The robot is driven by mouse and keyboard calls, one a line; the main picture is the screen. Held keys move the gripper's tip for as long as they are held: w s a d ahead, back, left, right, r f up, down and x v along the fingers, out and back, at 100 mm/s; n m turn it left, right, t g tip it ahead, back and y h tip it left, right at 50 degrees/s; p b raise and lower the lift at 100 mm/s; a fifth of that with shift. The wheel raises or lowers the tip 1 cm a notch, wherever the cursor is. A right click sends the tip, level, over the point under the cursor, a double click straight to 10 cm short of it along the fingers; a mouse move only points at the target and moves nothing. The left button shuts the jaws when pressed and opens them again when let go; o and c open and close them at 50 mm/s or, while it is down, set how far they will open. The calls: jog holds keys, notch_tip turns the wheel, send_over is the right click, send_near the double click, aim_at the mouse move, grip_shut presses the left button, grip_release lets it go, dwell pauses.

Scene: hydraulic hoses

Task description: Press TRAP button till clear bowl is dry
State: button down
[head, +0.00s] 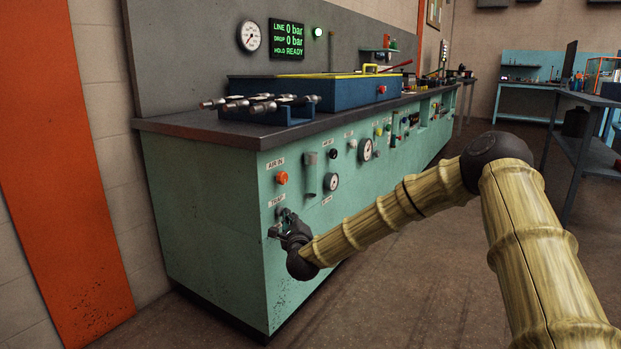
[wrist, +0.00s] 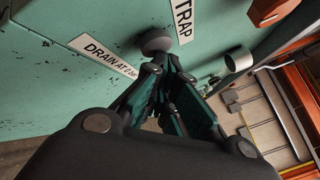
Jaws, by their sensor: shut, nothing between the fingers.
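The TRAP label (head: 277,201) is on the left part of the green bench front, below the AIR IN knob. My gripper (head: 281,222) is just below this label, its tip at the panel. In the wrist view the round grey TRAP button (wrist: 156,41) sits between the TRAP label (wrist: 183,20) and a DRAIN label (wrist: 104,56). My gripper (wrist: 162,66) is shut and empty, its fingertips right at the button. I cannot tell whether they touch or press it. A pale upright cylinder (head: 310,182), seemingly the clear bowl, is right of AIR IN. Any water inside is too small to see.
The orange AIR IN knob (head: 281,178) is above my gripper. Gauges (head: 332,182) and more knobs line the panel to the right. A green display (head: 287,39) reads LINE 0 bar, DROP 0 bar, HOLD READY. The floor in front is clear.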

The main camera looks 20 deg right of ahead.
jog(key=shift+w+a+r, duration=0.15)
jog(key=shift+w+a, duration=0.1)
jog(key=shift+a, duration=0.05)
jog(key=shift+w+a+r, duration=0.1)
jog(key=shift+w+r, duration=0.05)
jog(key=shift+a, duration=0.1)
jog(key=shift+s, duration=0.25)
dwell(0.6)
jog(key=s+d, duration=0.4)
jog(key=shift+s+d+f, duration=0.15)
jog(key=shift+s+f, duration=0.1)
jog(key=shift+s, duration=0.15)
dwell(0.8)
